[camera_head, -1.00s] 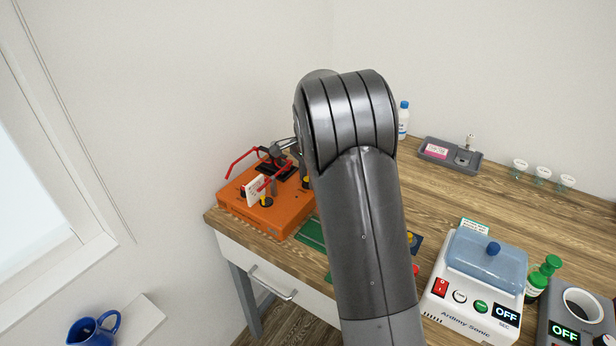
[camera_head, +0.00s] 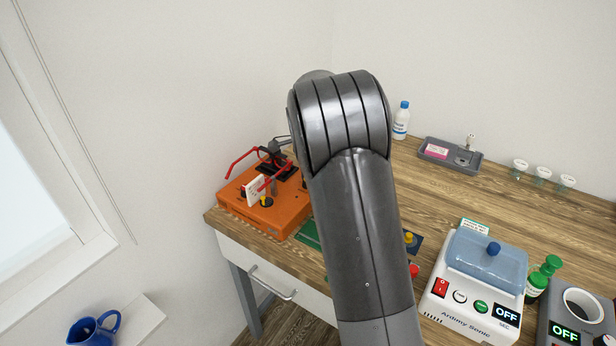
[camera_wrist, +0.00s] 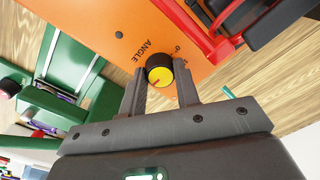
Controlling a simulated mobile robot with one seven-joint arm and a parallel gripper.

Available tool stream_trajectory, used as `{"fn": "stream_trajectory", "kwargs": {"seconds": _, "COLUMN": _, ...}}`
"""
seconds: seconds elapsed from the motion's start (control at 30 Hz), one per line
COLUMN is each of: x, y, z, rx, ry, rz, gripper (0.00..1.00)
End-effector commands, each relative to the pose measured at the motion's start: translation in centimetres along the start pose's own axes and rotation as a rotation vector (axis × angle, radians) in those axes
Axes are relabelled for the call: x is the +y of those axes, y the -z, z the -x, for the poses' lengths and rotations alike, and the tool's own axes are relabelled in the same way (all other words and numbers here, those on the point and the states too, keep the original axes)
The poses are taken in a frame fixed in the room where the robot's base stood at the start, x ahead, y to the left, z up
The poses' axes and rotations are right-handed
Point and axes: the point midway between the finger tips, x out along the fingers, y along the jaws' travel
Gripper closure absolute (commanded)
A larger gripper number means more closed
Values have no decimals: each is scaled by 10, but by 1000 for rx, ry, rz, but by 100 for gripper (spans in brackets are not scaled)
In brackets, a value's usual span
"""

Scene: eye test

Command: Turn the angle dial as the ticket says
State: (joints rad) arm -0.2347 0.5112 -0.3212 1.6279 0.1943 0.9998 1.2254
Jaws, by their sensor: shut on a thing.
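The angle dial (camera_wrist: 160,76), a black knob with a yellow face and a red pointer line, sits on the orange machine beside the printed word ANGLE. The scale numbers are partly hidden and too small to read. My gripper (camera_wrist: 161,92) has one finger on each side of the dial and is shut on it. In the head view the orange machine (camera_head: 285,222) stands at the table's left corner; my arm hides the gripper and the dial there. A white card (camera_head: 253,188) stands on the machine and a small green-edged label (camera_head: 474,226) is behind the white cleaner; neither is legible.
Red bars (camera_wrist: 205,35) and a black part rise close to my right finger. A green machine (camera_wrist: 75,65) is at the left of the wrist view. The white cleaner (camera_head: 455,322), blue-capped bottle (camera_head: 401,122) and grey tray (camera_head: 435,160) stand further right.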

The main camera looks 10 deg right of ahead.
Motion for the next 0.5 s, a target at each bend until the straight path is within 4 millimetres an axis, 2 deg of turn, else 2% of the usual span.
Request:
{"fn": "stream_trajectory", "kwargs": {"seconds": 0.03, "x": -1, "y": 0, "z": 1, "rx": 0, "ry": 3, "rz": 1, "gripper": 68}}
{"fn": "stream_trajectory", "kwargs": {"seconds": 0.27, "x": 0, "y": 0, "z": 0, "rx": 0, "ry": 2, "rz": 1, "gripper": 50}}
{"fn": "stream_trajectory", "kwargs": {"seconds": 0.5, "x": 0, "y": 0, "z": 1, "rx": 0, "ry": 1, "rz": 1, "gripper": 49}}
